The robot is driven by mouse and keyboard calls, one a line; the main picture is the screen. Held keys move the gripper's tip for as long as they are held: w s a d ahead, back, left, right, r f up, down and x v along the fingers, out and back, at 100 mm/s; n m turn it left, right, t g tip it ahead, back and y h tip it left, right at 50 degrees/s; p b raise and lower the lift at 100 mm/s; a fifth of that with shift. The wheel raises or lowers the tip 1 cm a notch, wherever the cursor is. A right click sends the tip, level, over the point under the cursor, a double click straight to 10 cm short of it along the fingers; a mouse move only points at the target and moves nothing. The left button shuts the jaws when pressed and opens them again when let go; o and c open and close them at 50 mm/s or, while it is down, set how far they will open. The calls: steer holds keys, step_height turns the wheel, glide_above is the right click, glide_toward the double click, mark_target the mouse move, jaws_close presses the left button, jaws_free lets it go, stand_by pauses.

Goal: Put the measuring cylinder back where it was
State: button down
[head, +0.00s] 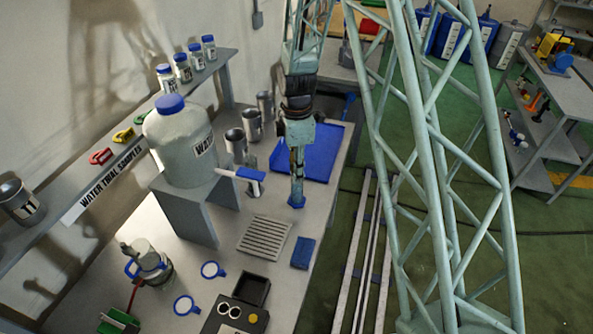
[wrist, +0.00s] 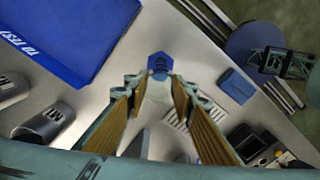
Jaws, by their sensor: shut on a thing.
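My gripper (head: 297,168) points down over the bench and is shut on the measuring cylinder, which is clear with a blue hexagonal base (head: 297,202). The cylinder is upright, just in front of the blue "TO TEST" tray (head: 325,166). In the wrist view, its blue base (wrist: 160,63) shows beyond my fingertips (wrist: 158,88), with the clear body running between the two fingers. The fingers hide much of the body in the head view. I cannot tell whether the base touches the bench.
The water carboy (head: 184,143), with its blue-handled tap (head: 242,174), stands on a raised stand to the left. Metal beakers (head: 235,142) stand behind the tap. A slotted grate (head: 264,237), a blue block (head: 303,253) and a black box (head: 251,289) lie in front.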

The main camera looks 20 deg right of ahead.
steer(key=shift+f, duration=0.15)
steer(key=c, duration=2.2)
jaws_free()
step_height(320, 180, up, 12)
steer(key=shift+r, duration=0.1)
steer(key=shift+r, duration=0.15)
